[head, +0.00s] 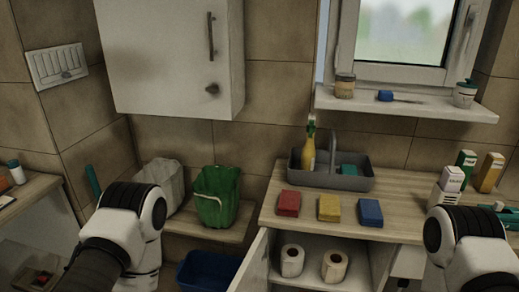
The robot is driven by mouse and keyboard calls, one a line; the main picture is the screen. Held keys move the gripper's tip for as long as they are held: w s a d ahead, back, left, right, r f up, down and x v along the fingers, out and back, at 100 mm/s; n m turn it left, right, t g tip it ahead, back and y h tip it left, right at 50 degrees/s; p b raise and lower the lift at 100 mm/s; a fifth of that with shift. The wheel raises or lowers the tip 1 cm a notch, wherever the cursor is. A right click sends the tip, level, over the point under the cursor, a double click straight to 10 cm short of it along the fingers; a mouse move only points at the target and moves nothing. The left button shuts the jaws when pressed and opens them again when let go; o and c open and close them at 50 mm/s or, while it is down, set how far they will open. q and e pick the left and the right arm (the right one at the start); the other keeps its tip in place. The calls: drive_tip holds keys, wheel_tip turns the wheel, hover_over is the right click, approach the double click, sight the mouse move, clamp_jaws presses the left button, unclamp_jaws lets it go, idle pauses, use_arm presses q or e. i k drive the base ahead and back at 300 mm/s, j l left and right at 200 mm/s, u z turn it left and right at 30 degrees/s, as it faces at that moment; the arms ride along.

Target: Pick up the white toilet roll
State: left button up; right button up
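Two toilet rolls stand upright side by side on a shelf in the open cabinet under the counter. The left one, the white toilet roll (292,261), looks whiter. The right one, a cream toilet roll (334,266), looks slightly yellower. Both show a dark core hole and appear apart from each other. My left arm comes in at the lower left and my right arm at the lower right. Only their white and black links show, well to either side of the rolls. Neither gripper's fingers can be seen.
The open cabinet door (254,265) stands left of the rolls. Above, the wooden counter holds red (288,203), yellow (329,207) and blue (370,212) sponges and a grey caddy (345,181). A green bin (215,199) and a blue basin (205,270) are at left.

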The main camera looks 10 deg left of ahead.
sight(292, 261)
drive_tip(key=k+z, duration=0.25)
drive_tip(key=k, duration=0.15)
drive_tip(key=k+l+z, duration=0.3)
drive_tip(key=k, duration=0.15)
drive_tip(key=k+l+z, duration=0.25)
drive_tip(key=k, duration=0.15)
drive_tip(key=i+j, duration=0.15)
drive_tip(key=j, duration=0.3)
drive_tip(key=i+j+z, duration=0.1)
drive_tip(key=j, duration=0.35)
drive_tip(key=i+j, duration=0.15)
drive_tip(key=j, duration=0.3)
drive_tip(key=i+j+z, duration=0.1)
drive_tip(key=j, duration=0.35)
drive_tip(key=i+j, duration=0.15)
drive_tip(key=j, duration=0.3)
drive_tip(key=i+j+z, duration=0.1)
drive_tip(key=j, duration=0.35)
drive_tip(key=i+j, duration=0.1)
drive_tip(key=j, duration=0.4)
